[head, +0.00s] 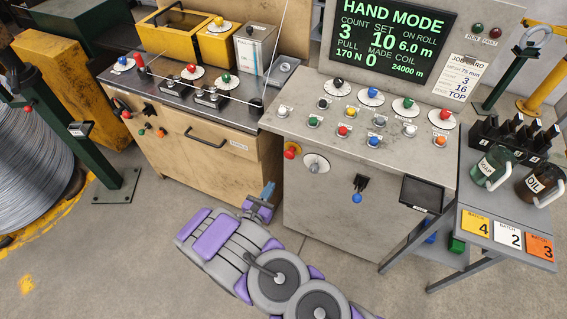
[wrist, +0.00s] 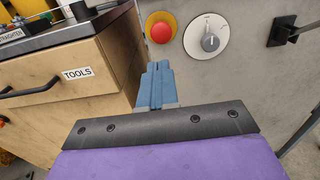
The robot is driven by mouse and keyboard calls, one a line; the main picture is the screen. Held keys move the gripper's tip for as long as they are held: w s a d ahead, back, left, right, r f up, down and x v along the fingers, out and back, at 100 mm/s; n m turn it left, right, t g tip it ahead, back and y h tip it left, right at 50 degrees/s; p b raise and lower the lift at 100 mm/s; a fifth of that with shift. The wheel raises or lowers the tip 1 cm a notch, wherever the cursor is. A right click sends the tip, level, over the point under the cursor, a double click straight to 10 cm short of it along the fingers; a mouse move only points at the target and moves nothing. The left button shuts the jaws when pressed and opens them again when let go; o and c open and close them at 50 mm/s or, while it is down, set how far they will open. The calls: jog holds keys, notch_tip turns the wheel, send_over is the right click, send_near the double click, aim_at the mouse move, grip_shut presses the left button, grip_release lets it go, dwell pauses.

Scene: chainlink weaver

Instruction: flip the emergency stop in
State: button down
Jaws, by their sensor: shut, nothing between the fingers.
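The emergency stop (head: 290,152) is a red mushroom button on a yellow base. It sits on the front left of the grey console. In the wrist view it (wrist: 161,29) is straight ahead of the fingertips, slightly right of them. My gripper (head: 268,189) is low in front of the gap between the wooden cabinet and the console. In the wrist view the blue fingers of my gripper (wrist: 158,68) are together and empty. Their tips are just below the button in the picture. A gap to the button seems to remain, but its depth is hard to judge.
A round dial (wrist: 208,38) is right of the button, and a black lever with a blue knob (head: 357,190) hangs further right. The wooden cabinet (wrist: 75,85) is close on the left. A side table (head: 480,215) stands right. The floor before the console is clear.

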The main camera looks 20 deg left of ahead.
aim_at(288, 156)
jog(key=w, duration=0.4)
jog(key=w+b, duration=0.1)
jog(key=w, duration=0.3)
jog(key=w+d+b, duration=0.1)
jog(key=w, duration=0.3)
jog(key=shift+w, duration=0.25)
jog(key=shift+d, duration=0.1)
